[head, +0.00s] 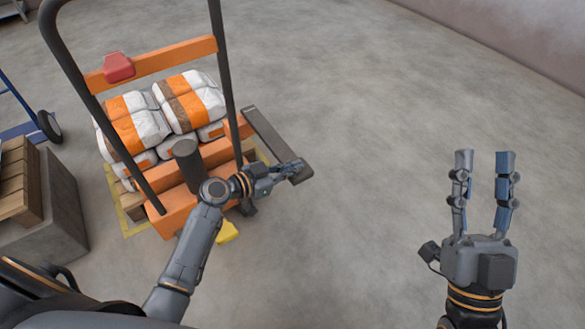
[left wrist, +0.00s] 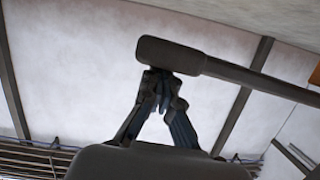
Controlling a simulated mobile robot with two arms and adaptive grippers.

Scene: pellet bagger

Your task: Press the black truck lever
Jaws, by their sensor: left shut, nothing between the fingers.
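The black truck lever (head: 275,140) sticks out to the right from the orange pallet truck (head: 185,200), and its broad end lies near my left gripper. My left gripper (head: 299,164) is shut and empty, with its fingertips at the lever's free end. In the left wrist view the lever's rounded end (left wrist: 170,54) lies across the tips of my left gripper (left wrist: 161,76); the tips are at least very close to it, and I cannot tell whether they press on it. My right gripper (head: 486,156) is open and empty above bare floor, well to the right.
White and orange bags (head: 140,128) are stacked on the truck, behind its dark handle frame (head: 228,80). A red box (head: 119,67) sits on its orange crossbar. A yellow pedal (head: 228,231) is low at the front. A grey block (head: 60,215) stands left. The floor (head: 390,110) right is clear.

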